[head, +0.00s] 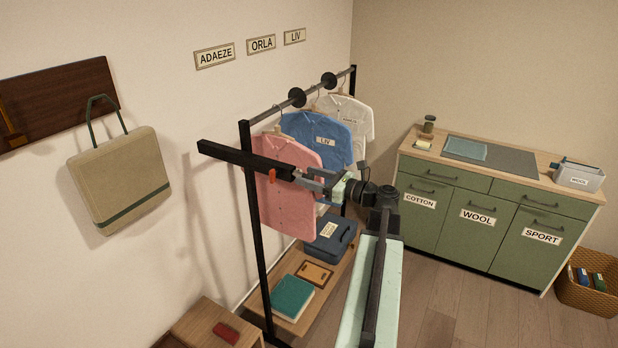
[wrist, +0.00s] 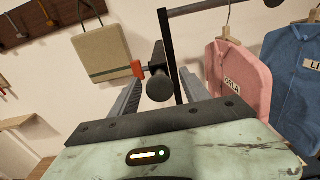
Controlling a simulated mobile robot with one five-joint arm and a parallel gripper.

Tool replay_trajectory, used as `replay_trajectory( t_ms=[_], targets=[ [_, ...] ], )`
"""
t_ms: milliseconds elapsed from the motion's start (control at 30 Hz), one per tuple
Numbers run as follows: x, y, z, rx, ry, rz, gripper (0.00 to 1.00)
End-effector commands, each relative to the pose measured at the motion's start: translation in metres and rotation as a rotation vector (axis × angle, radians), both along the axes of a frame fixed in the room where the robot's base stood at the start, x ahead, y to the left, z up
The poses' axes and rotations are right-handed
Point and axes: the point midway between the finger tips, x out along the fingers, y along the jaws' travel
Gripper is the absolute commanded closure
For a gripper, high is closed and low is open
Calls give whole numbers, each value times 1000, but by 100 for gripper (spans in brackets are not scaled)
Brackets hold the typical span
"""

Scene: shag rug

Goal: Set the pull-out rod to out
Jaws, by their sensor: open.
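The pull-out rod shows in the wrist view as a dark round-ended bar (wrist: 159,88) with a red tab (wrist: 137,70) at its side. In the head view it belongs to a black bar (head: 232,156) that runs across the near end of the clothes rack, with the red tab (head: 272,175) near its right end. My gripper (head: 308,179) is at that right end, in front of the pink shirt. In the wrist view my gripper (wrist: 163,76) has its fingers apart, one on each side of the rod's end. Whether they touch it I cannot tell.
The clothes rack (head: 254,215) holds a pink shirt (head: 285,205), a blue shirt (head: 318,138) and a white shirt (head: 350,110) close to my arm. A bag (head: 112,180) hangs on the left wall. A green cabinet (head: 470,222) stands at right; the floor before it is clear.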

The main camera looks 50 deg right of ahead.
Motion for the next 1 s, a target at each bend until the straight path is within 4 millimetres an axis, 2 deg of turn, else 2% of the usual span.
replay_trajectory(
  t_ms=[167,200,367,400,1000],
  targets=[
    [0,0,0,0,0,1,46],
    [0,1,0,0,0,1,51],
    [1,1,0,0,0,1,96],
    [1,1,0,0,0,1,100],
    [1,1,0,0,0,3,100]
  ],
)
